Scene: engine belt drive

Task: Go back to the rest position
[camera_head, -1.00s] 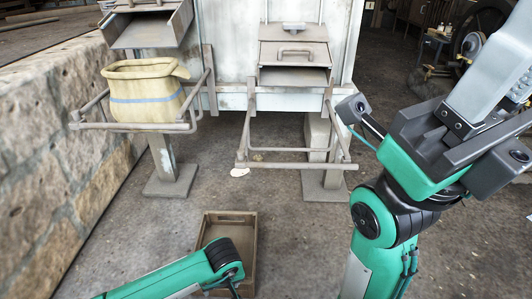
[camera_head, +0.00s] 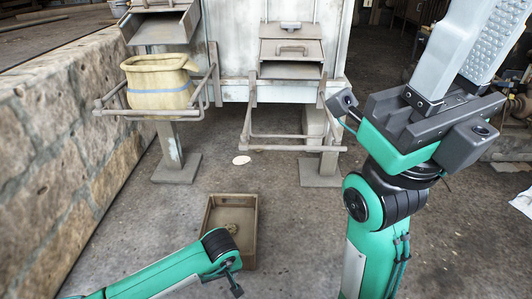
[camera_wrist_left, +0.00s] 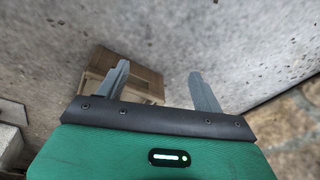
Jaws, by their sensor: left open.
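My left arm (camera_head: 150,280) comes in low from the left in the head view, and its elbow end partly covers a tray on the floor. The jaws of my left gripper are hard to make out there. In the left wrist view my left gripper (camera_wrist_left: 158,70) shows two grey fingers held apart with nothing between them. My right arm (camera_head: 370,255) rises at the right of the head view. Its gripper has two grey fingers pointing up, and their tips are cut off by the top edge.
The brown tray (camera_head: 211,215) lies on open floor; a brown box, likely this tray, shows behind one finger in the left wrist view (camera_wrist_left: 140,78). A yellow pot (camera_head: 160,82) sits in a metal rack before the cabinet (camera_head: 232,50). A stone wall (camera_head: 60,140) runs along the left.

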